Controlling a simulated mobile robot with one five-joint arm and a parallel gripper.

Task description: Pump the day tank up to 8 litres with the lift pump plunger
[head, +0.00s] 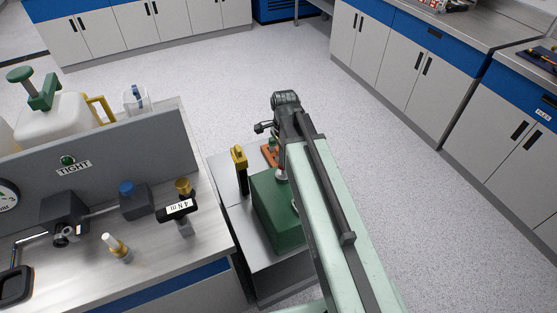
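A white tank (62,118) with a yellow handle (101,108) stands behind the grey panel at the left. A green pump-like fitting with a T-shaped top (38,90) rises from it; this may be the lift pump plunger. I see no readable litre scale, and the panel hides the tank's lower part. My gripper (263,128) is at the far end of my arm, right of the panel and well apart from the green fitting. Its fingers are small and partly hidden, so I cannot tell whether they are open.
A green box (268,212) and a yellow-topped black tool (240,168) stand on a low metal stand, partly behind my arm. The floor beyond is clear.

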